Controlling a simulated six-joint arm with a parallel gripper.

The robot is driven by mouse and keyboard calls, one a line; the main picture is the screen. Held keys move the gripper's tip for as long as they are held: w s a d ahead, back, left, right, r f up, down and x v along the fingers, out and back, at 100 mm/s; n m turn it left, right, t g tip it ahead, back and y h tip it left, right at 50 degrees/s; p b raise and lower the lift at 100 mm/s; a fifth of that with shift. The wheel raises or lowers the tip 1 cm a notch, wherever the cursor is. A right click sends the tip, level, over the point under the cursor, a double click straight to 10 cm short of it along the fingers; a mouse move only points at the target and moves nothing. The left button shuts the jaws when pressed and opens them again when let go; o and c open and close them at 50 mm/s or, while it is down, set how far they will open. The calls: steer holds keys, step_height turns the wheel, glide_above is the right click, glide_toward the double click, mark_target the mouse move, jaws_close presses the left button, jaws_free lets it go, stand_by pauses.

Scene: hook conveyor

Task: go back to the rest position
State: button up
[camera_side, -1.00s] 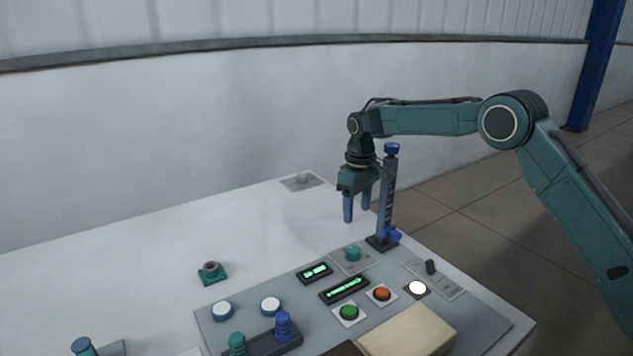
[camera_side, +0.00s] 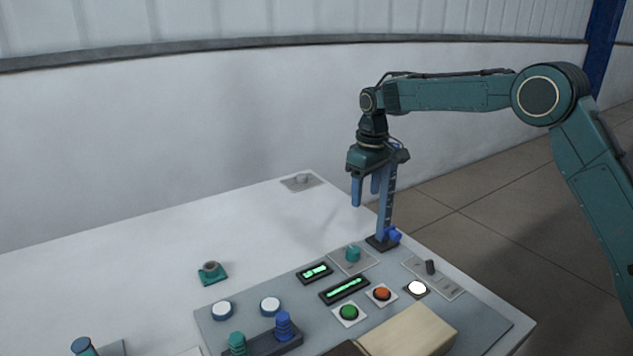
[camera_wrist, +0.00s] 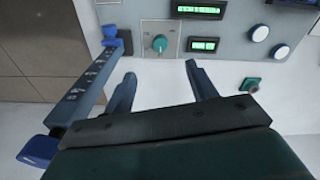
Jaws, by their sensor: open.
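My gripper (camera_side: 366,192) is open and empty in the side view. It points down above the far right part of the white table, in front of the upper part of an upright blue post with markings (camera_side: 386,209). In the wrist view my two blue fingers (camera_wrist: 160,85) are spread apart with nothing between them. The post (camera_wrist: 93,88) runs along the left of the wrist view, with a blue cap (camera_wrist: 38,150) at its near end. I cannot tell how close the gripper is to the post.
A grey control panel (camera_side: 490,322) with a teal knob (camera_side: 353,253), lit displays, green button (camera_side: 348,312) and red button (camera_side: 382,293) lies at the front right. A teal part (camera_side: 212,273) sits on the table (camera_side: 110,270). The table's middle is mostly clear.

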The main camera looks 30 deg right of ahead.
steer(key=s+r+m+t, duration=0.1)
steer(key=s+r, duration=0.6)
steer(key=s, duration=0.2)
steer(key=s+r+t, duration=0.1)
steer(key=s+r, duration=0.5)
steer(key=s, duration=0.4)
steer(key=s+f+m+t, duration=0.1)
steer(key=s+f+t, duration=0.2)
steer(key=s, duration=1.7)
steer(key=shift+d+f+m, duration=0.3)
steer(key=shift+d+m, duration=0.1)
steer(key=shift+c, duration=0.4)
